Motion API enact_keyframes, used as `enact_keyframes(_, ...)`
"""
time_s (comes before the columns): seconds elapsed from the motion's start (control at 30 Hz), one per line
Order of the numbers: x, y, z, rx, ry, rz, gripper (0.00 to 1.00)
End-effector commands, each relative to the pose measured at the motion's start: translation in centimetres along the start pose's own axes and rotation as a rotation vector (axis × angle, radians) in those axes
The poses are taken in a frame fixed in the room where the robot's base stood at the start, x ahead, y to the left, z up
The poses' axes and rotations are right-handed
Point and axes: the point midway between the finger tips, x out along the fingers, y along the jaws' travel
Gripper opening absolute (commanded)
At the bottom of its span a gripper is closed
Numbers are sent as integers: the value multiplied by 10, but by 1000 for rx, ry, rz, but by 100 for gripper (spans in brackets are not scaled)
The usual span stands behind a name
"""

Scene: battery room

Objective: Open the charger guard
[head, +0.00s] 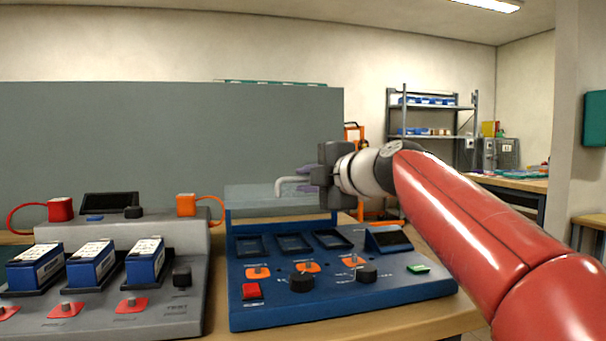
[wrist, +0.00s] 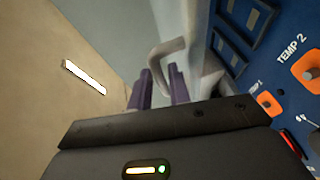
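The blue charger (head: 330,300) stands on the bench, with three empty-looking bays, knobs and orange-plated switches on top. Its clear guard (head: 250,199) stands raised at the back edge, above the bays. A pale loop handle (head: 281,189) is near the guard's upper edge. My gripper (head: 298,186) is at this handle, coming from the right. In the wrist view, the purple fingers (wrist: 160,78) stand apart with a visible gap. The handle (wrist: 165,54) curves right by the fingertips; whether it touches them I cannot tell.
A grey charger unit (head: 190,240) with several blue batteries stands to the left. A grey partition (head: 120,140) rises behind the bench. A shelf rack (head: 430,115) and another bench (head: 515,184) are farther back right.

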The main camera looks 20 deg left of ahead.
Motion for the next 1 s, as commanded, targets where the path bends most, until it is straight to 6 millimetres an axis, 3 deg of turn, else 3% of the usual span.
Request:
enact_keyframes(0.17,14,0,0,0,-1,0,19)
enact_keyframes(0.43,15,-1,0,1,-1,0,19)
enact_keyframes(0.6,15,-1,0,1,-1,-1,0)
enact_keyframes(1.0,11,1,1,1,-1,0,0)
